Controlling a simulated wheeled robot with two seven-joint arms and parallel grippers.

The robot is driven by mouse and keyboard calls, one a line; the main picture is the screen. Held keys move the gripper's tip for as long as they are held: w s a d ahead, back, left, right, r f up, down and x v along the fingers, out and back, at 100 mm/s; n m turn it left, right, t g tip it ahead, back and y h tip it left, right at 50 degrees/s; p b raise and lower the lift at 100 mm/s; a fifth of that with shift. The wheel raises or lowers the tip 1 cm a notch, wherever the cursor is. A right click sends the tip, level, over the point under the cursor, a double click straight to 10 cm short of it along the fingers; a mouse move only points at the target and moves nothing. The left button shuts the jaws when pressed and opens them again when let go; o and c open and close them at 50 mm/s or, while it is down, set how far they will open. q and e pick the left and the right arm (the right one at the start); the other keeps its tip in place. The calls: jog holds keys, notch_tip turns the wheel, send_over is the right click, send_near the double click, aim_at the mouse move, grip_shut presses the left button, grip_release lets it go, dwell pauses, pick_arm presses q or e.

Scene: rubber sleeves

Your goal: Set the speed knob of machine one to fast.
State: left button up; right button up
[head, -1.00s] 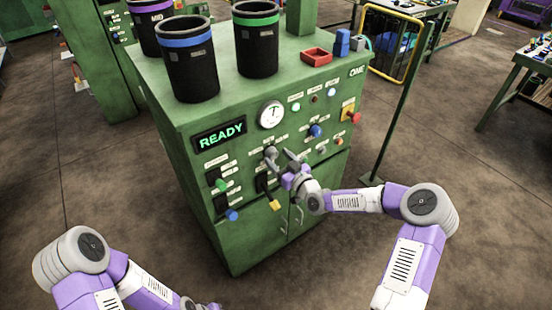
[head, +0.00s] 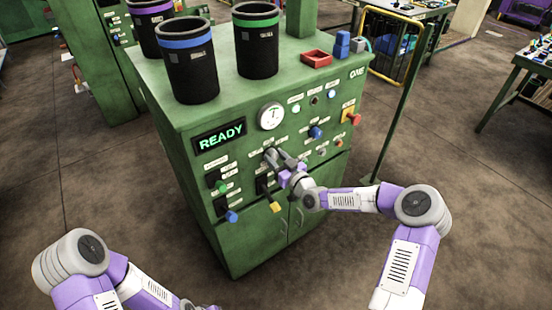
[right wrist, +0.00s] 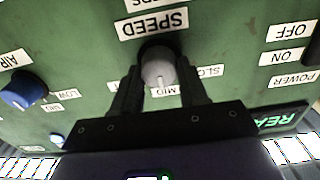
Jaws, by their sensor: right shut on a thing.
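Machine one (head: 225,245) is the green cabinet marked ONE, with READY lit on its display (head: 219,136). In the right wrist view, which is upside down, the grey speed knob (right wrist: 158,66) sits by the SPEED label (right wrist: 153,22). Its pale pointer line faces the MID label (right wrist: 163,92). The SLOW label shows to the right of the knob; the fast label is hidden. My right gripper (head: 279,158) is shut on the knob, one dark finger on each side, also in the right wrist view (right wrist: 158,80). My left arm is low at the left; its fingers do not show.
A blue knob (right wrist: 22,90) marked AIR is beside the speed knob in the right wrist view. A red and yellow button (head: 352,116) is on the panel's right. Black bins (head: 188,70) and a red tray (head: 316,58) stand on top. A green post stands at the right.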

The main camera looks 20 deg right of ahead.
jog(key=shift+m, duration=0.3)
jog(key=m+b, duration=0.2)
jog(key=m, duration=0.1)
jog(key=shift+d+f+m, duration=0.1)
jog(key=shift+m, duration=0.2)
jog(key=m+b, duration=0.1)
jog(key=m, duration=0.1)
jog(key=shift+m, duration=0.3)
jog(key=shift+m+b, duration=0.5)
jog(key=shift+m, duration=1.1)
jog(key=o, duration=1)
